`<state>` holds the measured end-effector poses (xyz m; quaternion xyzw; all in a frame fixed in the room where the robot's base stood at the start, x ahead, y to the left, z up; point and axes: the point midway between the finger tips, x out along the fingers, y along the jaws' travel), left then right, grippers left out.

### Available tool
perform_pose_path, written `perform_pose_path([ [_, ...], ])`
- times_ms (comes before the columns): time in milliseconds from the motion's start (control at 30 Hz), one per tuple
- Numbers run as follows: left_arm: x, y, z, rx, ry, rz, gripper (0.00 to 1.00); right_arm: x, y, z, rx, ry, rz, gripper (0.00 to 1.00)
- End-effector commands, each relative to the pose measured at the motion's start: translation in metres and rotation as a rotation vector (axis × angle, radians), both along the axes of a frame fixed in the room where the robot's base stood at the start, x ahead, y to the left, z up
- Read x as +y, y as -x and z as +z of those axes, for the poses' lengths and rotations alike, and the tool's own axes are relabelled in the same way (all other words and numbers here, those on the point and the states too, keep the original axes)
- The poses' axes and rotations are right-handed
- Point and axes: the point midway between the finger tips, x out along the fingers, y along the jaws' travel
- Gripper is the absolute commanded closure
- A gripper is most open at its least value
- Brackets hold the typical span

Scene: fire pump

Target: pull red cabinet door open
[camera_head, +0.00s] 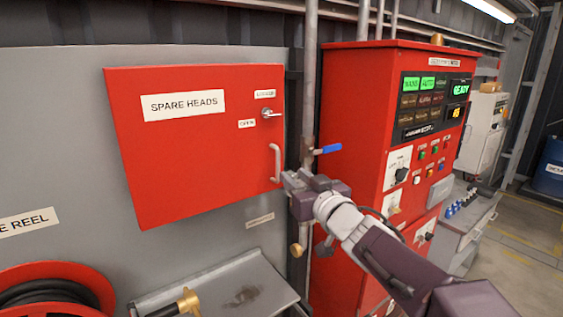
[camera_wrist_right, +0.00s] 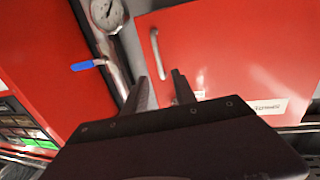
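The red cabinet door (camera_head: 200,180), labelled SPARE HEADS, is on the grey wall panel. I see no clear gap at its edges. A pale vertical bar handle (camera_head: 277,163) is at its lower right; it also shows in the right wrist view (camera_wrist_right: 157,53). A small metal latch (camera_head: 270,113) sits above the handle, between LOCKED and OPEN labels, its lever pointing right. My right gripper (camera_head: 286,178) is just right of and below the handle. In the wrist view (camera_wrist_right: 161,77) its fingers are apart and empty, with the handle just beyond their tips. My left gripper is out of view.
A vertical pipe (camera_head: 309,100) with a blue-handled valve (camera_head: 327,149) runs close beside my right gripper. A red control cabinet (camera_head: 355,120) stands to the right. Below are a grey tray (camera_head: 215,285) with a brass nozzle (camera_head: 187,303) and a red hose reel (camera_head: 85,272).

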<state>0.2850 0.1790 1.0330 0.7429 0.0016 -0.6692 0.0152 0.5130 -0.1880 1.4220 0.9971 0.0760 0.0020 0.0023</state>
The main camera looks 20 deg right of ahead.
Motion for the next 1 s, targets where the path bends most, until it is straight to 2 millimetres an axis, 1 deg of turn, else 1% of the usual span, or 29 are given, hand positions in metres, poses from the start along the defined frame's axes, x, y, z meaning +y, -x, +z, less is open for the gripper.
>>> perform_pose_path([
  [67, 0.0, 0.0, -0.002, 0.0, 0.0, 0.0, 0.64, 0.003, -0.014, -0.003, 0.003, -0.002, 0.002, 0.67],
  [200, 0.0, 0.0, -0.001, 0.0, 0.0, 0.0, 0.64, 0.007, -0.044, -0.003, 0.005, -0.001, 0.001, 0.67],
  [300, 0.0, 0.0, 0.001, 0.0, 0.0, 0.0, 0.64, 0.01, -0.063, -0.002, 0.003, -0.002, 0.001, 0.67],
  [400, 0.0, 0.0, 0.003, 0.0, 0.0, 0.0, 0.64, 0.012, -0.076, -0.001, 0.003, -0.001, 0.0, 0.67],
  [533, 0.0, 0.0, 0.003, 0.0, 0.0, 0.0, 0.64, 0.013, -0.083, -0.002, 0.003, -0.001, -0.001, 0.67],
  [733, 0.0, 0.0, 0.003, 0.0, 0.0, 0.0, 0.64, 0.013, -0.084, -0.002, 0.003, 0.0, -0.001, 0.67],
  [767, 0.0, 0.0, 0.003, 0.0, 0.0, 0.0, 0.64, 0.013, -0.084, -0.002, 0.003, -0.001, -0.001, 0.7],
  [800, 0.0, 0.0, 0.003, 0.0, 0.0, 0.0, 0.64, 0.013, -0.084, -0.002, 0.003, -0.001, -0.001, 0.81],
  [867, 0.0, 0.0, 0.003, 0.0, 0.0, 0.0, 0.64, 0.013, -0.084, -0.002, 0.003, -0.001, -0.001, 0.98],
  [900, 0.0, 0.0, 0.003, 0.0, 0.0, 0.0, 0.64, 0.013, -0.084, -0.002, 0.003, -0.001, -0.001, 1.0],
  [1000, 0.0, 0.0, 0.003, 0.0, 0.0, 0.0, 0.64, 0.013, -0.084, -0.002, 0.003, -0.001, -0.002, 1.0],
])
